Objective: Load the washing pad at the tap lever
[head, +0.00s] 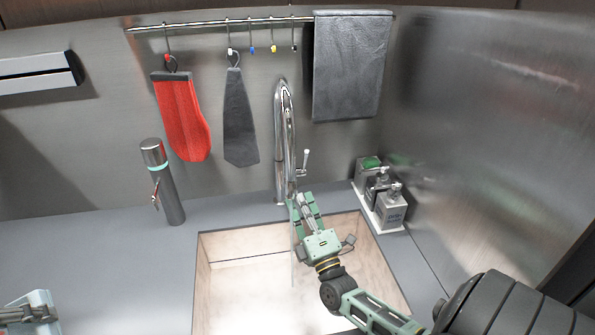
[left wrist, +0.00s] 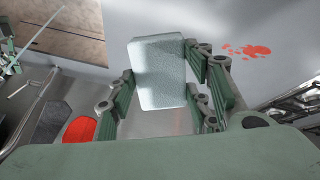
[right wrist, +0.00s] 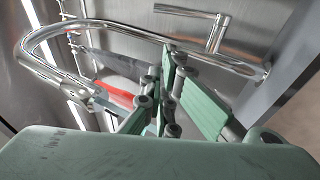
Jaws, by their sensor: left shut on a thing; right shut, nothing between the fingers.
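The chrome tap (head: 284,130) stands behind the sink (head: 210,300), with its thin lever (head: 304,162) on its right side. My right gripper (head: 303,203) is shut and empty, over the sink's back edge and in front of the tap base. In the right wrist view my right gripper (right wrist: 165,100) has its fingers together, with the tap (right wrist: 150,38) behind and the lever (right wrist: 218,35) clear of them. In the left wrist view my left gripper (left wrist: 165,85) is shut on a pale blue-white washing pad (left wrist: 160,60), between its fingers.
A red mitt (head: 182,120), a grey hanging cloth (head: 238,125) and a grey towel (head: 350,70) hang from the wall rail. A red stain (left wrist: 248,51) marks the counter.

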